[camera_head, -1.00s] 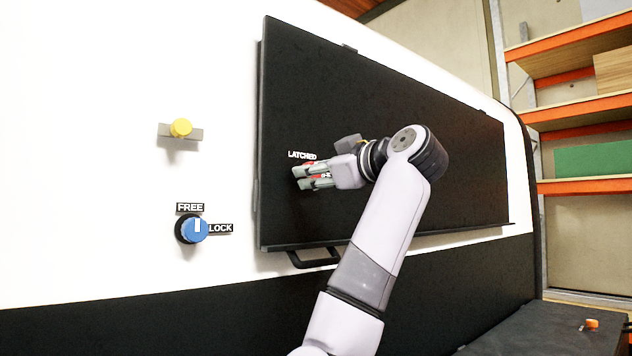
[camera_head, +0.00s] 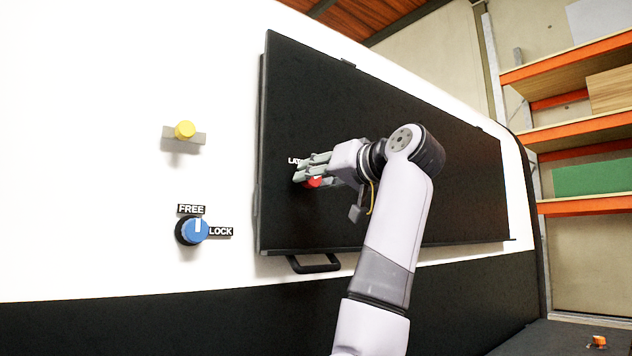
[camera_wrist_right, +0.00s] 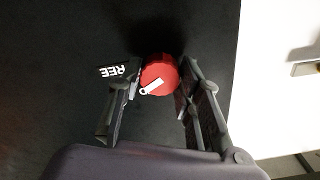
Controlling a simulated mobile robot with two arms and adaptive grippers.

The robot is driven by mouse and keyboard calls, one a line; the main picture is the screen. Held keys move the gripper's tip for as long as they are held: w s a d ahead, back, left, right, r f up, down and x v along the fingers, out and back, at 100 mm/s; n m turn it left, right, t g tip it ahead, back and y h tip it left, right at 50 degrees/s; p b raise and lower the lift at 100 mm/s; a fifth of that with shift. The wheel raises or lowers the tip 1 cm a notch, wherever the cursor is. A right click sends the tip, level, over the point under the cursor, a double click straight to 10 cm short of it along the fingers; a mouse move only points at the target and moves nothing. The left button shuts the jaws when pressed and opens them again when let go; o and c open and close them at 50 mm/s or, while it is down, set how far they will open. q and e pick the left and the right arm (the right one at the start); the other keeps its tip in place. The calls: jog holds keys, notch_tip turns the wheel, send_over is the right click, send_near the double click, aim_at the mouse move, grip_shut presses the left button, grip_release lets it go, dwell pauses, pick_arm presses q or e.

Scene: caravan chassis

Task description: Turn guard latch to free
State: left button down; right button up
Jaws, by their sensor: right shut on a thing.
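The guard latch is a red round knob (camera_wrist_right: 158,75) with a white pointer mark, set on a black panel (camera_head: 400,130). In the wrist view the mark slants to the lower left. A label reading "REE" (camera_wrist_right: 113,71), partly hidden, lies left of the knob. In the head view the red knob (camera_head: 314,182) shows only in part behind my fingers, and the "LATCHED" label is partly covered. My right gripper (camera_head: 308,172) is shut on the red knob, with one finger on each side in the wrist view (camera_wrist_right: 158,95). My left gripper is not in view.
A blue knob (camera_head: 195,231) with FREE and LOCK labels is on the white wall, its white mark pointing up. A yellow knob (camera_head: 185,130) on a grey plate sits above it. A black handle (camera_head: 314,264) is under the panel. Shelves (camera_head: 570,140) stand at right.

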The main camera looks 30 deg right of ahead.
jog(key=m, duration=0.5)
jog(key=shift+m+b, duration=0.3)
jog(key=shift+b, duration=0.1)
dwell(0.3)
jog(key=o, duration=1.1)
jog(key=shift+o, duration=0.2)
jog(key=s+d, duration=0.1)
jog(key=s, duration=1.1)
